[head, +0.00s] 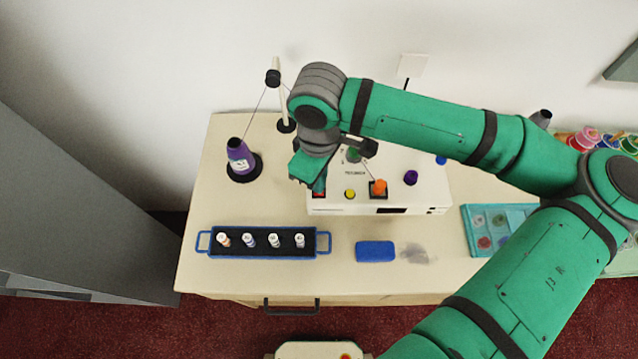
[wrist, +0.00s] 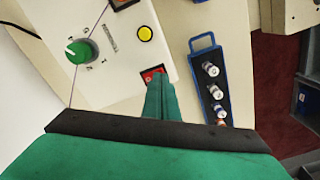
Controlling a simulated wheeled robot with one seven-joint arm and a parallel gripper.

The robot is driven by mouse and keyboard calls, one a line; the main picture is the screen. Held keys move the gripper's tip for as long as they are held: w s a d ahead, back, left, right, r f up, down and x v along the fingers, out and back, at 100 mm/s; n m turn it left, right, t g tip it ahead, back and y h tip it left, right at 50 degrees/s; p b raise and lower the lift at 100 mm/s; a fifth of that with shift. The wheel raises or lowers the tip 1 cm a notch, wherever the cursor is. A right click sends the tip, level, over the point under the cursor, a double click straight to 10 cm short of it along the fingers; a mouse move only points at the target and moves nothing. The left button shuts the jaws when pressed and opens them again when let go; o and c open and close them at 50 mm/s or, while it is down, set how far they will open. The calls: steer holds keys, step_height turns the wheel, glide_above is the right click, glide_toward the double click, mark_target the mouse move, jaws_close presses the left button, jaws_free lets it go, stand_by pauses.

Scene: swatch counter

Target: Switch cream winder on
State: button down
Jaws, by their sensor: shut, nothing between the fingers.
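The cream winder (head: 433,194) stands at the back middle of the counter. Its top holds a red switch (wrist: 152,74), a yellow button (wrist: 145,34) and a green dial (wrist: 77,51). The yellow button also shows in the head view (head: 350,194), beside an orange piece (head: 378,187) and a purple knob (head: 410,177). My gripper (wrist: 158,83) is shut and empty. Its fingertips are right at the red switch and cover part of it; I cannot tell whether they touch it. Which way the switch is set cannot be made out.
A purple thread cone (head: 238,156) stands left of the winder, its thread running up to a post. In front are a blue tray (head: 262,231) of several small spools and a blue block (head: 375,251). A teal tray (head: 467,228) lies right.

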steer(key=shift+f, duration=0.65)
stand_by(0.4)
step_height(320, 180, up, 7)
stand_by(1.0)
steer(key=shift+d, duration=0.1)
stand_by(0.4)
